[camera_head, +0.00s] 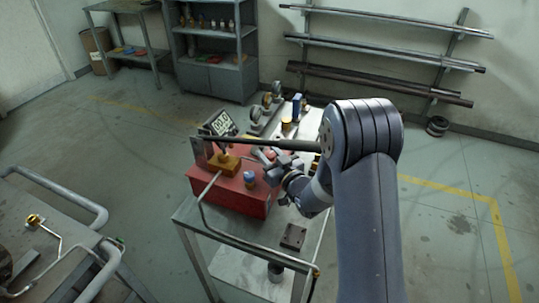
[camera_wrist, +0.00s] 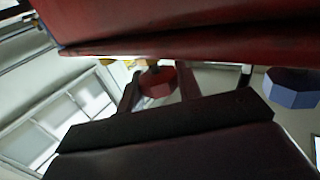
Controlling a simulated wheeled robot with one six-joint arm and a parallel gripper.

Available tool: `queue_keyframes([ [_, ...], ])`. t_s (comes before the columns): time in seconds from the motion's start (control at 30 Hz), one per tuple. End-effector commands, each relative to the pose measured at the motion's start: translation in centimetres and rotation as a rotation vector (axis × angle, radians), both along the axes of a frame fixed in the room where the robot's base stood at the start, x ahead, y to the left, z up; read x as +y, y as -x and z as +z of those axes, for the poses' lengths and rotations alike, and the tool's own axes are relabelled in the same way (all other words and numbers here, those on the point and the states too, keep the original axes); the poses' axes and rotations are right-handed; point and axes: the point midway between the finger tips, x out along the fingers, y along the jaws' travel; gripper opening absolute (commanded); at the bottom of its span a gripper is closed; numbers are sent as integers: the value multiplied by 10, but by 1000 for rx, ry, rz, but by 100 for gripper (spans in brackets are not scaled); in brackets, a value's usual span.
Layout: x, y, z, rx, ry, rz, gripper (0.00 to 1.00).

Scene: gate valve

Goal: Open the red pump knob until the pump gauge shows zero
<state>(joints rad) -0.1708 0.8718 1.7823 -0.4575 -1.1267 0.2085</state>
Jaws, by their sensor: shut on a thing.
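The red pump (camera_head: 228,193) is a box on a metal table, with a digital gauge (camera_head: 221,123) tilted above it. The gauge's digits look like "00.0", but they are too small to read surely. My gripper (camera_head: 273,160) is at the pump's right side. In the wrist view, the faceted red knob (camera_wrist: 158,84) sits between the two dark fingers of my gripper (camera_wrist: 159,88), which is shut on it. A blue knob (camera_wrist: 292,88) stands to the right, apart from the fingers; it shows on the pump's front in the head view (camera_head: 249,178). The red knob is not clearly visible in the head view.
A bent metal pipe handle (camera_head: 204,213) runs along the table's front edge. Several gauges and fittings (camera_head: 272,98) stand behind the pump. A dark block (camera_head: 293,236) lies on the table's front right. A cart with tube rails (camera_head: 62,190) stands at left.

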Motion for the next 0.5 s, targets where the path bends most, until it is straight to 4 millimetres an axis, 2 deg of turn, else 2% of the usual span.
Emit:
queue_keyframes([
  [0.17, 0, -1, -1, -3, -2, 27, 11],
  [0.5, 0, -2, 0, -8, -3, 206, 11],
])
